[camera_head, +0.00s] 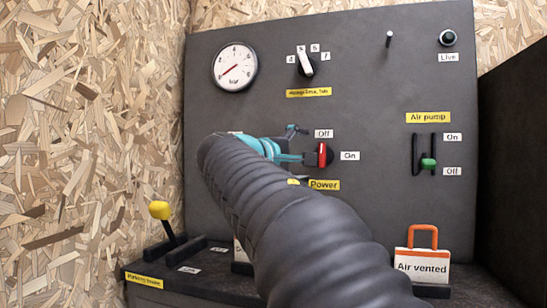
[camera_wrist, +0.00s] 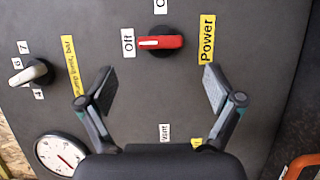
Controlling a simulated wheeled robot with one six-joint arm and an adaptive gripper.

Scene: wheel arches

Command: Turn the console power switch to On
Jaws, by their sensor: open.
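The power switch (camera_head: 322,154) is a red bar handle on a round black knob, mounted on the dark upright panel (camera_head: 370,120) above the yellow Power label (camera_head: 324,185). The Off label (camera_head: 324,133) is above it and the On label (camera_head: 350,156) to its right. The red handle stands upright, in line with Off. In the wrist view the switch (camera_wrist: 160,42) lies sideways, its left end towards Off. My gripper (camera_head: 292,146) is open and empty, just left of the switch. In the wrist view its fingertips (camera_wrist: 160,78) are spread, with the switch ahead between them, apart from it.
A pressure gauge (camera_head: 234,67) and a white selector knob (camera_head: 305,60) sit higher on the panel. The green air pump lever (camera_head: 428,163) is at right. A yellow-knobbed lever (camera_head: 160,210) and an orange-handled "Air vented" tag (camera_head: 422,262) stand below. My arm hides the middle of the ledge.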

